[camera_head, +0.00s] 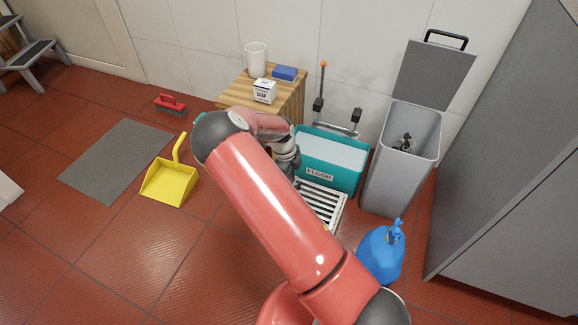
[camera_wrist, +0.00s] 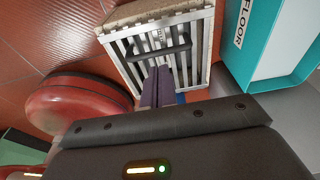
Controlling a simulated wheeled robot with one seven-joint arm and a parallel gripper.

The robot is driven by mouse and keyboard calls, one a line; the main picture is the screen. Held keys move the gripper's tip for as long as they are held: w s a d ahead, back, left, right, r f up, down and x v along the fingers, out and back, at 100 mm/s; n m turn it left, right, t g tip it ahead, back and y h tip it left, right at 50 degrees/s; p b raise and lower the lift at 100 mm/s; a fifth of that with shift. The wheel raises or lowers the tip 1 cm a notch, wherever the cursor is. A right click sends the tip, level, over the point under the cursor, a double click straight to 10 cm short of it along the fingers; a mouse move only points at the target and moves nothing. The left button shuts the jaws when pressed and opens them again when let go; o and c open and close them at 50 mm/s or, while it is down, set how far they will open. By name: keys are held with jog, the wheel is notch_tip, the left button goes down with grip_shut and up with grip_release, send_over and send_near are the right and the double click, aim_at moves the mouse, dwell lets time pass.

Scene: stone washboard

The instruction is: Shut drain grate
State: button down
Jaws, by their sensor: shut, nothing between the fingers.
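The drain grate (camera_head: 325,205) is a pale slatted panel on the floor in front of the teal bucket, partly hidden by my arm in the head view. In the wrist view the grate (camera_wrist: 198,50) shows light slats, dark gaps and a dark bar handle (camera_wrist: 158,53) across it. I cannot tell whether it lies flat in its frame or stands tilted. My gripper (camera_wrist: 158,72) is shut and empty, its fingertips over the grate close to the handle. Whether they touch it is not clear. In the head view the fingers are hidden behind my arm.
The teal bucket (camera_head: 330,160) marked FLOOR stands close behind the grate. A grey bin (camera_head: 402,165) with its lid up and a blue bag (camera_head: 382,256) are to the right. A wooden table (camera_head: 290,98) stands behind. A yellow dustpan (camera_head: 168,184) lies left on open floor.

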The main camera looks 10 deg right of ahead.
jog(key=f, duration=0.5)
jog(key=shift+s+d+f, duration=0.2)
jog(key=shift+s+d, duration=0.05)
jog(key=shift+d, duration=0.1)
